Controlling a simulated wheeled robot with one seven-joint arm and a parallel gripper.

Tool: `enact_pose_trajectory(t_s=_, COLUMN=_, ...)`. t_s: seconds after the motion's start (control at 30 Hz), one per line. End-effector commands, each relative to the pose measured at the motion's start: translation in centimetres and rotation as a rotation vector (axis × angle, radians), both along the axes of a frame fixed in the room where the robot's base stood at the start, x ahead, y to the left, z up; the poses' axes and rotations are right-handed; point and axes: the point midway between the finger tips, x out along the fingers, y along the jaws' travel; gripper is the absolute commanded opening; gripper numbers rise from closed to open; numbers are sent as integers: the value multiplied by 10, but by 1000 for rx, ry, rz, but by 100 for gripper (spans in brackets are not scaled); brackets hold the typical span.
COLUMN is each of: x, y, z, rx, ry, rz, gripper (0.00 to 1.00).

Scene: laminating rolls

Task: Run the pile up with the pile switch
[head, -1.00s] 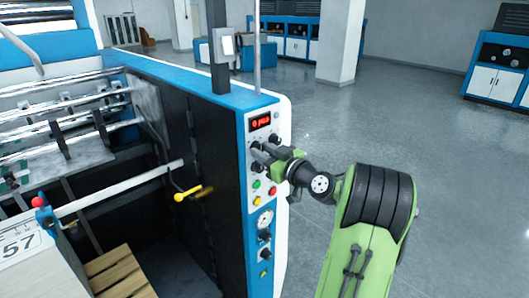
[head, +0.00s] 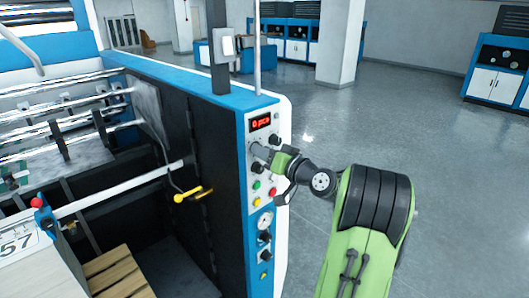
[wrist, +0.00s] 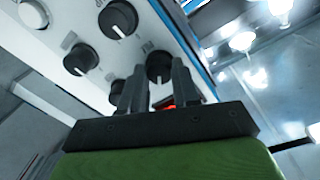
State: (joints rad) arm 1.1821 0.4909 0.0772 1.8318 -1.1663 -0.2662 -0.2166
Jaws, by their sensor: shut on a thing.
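My gripper (head: 257,150) reaches the white control panel (head: 258,212) of the press from the right, just below the red display (head: 261,122). In the wrist view its two dark fingers (wrist: 156,82) stand on either side of a black round knob (wrist: 160,64) with a pale pointer line, and are shut on it. The fingers cover part of the knob. The label beside it is too blurred to read, so I cannot tell for certain that it is the pile switch. The pile bay (head: 185,262) is open at left, with a wooden pallet (head: 117,274) low inside.
Other knobs (wrist: 118,18) sit close beside my fingers. A yellow-ended handle (head: 180,198) sticks out at the bay. The floor at right is clear.

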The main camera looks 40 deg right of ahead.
Motion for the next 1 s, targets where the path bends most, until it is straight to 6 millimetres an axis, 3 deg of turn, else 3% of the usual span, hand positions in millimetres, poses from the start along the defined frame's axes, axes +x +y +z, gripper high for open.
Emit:
enact_pose_trajectory(t_s=0.33, x=0, y=-1, z=1, rx=139, ry=4, rz=-2, gripper=0)
enact_pose_trajectory(t_s=0.87, x=0, y=-1, z=1, rx=163, ry=4, rz=-1, gripper=0)
enact_pose_trajectory(t_s=0.9, x=0, y=-1, z=1, rx=162, ry=4, rz=-1, gripper=35)
enact_pose_trajectory(t_s=1.0, x=0, y=-1, z=1, rx=162, ry=4, rz=-1, gripper=51)
